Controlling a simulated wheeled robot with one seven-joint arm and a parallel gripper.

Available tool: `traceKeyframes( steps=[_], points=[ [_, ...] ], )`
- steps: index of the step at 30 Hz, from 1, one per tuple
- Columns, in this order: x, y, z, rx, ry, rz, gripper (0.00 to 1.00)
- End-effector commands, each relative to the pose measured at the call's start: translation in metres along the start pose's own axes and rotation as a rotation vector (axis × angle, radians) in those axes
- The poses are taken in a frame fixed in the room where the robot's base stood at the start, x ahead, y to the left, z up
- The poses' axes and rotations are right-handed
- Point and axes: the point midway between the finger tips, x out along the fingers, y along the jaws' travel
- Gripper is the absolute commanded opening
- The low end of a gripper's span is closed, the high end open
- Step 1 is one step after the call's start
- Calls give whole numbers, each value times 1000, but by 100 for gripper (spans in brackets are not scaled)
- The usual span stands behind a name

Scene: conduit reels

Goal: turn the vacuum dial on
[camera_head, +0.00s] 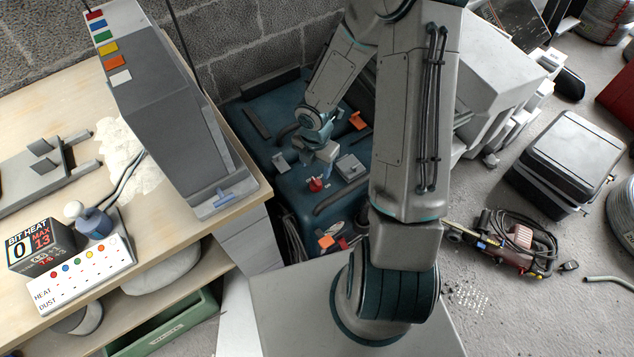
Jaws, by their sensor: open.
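A dark teal machine (290,196) stands on the floor between the workbench and my arm, and it looks like the vacuum. A small red knob (316,184) on its top looks like the dial. Its exact setting is too small to read. My gripper (305,162) points down over the machine's top, just behind the red knob in the picture. It is open with nothing seen between its fingers. Whether a finger touches the knob I cannot tell. My arm hides the machine's right side.
A grey latch box (350,167) and orange parts (357,121) sit on the machine near my gripper. A wooden workbench (150,235) with a tall grey unit (165,120) stands left. A black case (567,160) and a corded tool (510,240) lie on the floor right.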

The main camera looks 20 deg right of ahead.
Motion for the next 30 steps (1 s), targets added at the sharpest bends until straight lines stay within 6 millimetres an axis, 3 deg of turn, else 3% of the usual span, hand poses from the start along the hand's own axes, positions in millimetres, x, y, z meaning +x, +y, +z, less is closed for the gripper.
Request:
traceKeyframes(
  steps=[1, 9, 15, 24, 25, 30],
  points=[
    [18, 0, -1, -3, 2, -2, 55],
    [65, 0, 0, -1, -1, -2, 55],
    [79, 0, 0, 1, -2, 0, 55],
    [80, 0, 0, 2, -2, 0, 55],
    [80, 0, 0, 2, -2, 0, 52],
    [80, 0, 0, 2, -2, 0, 11]
  ],
)
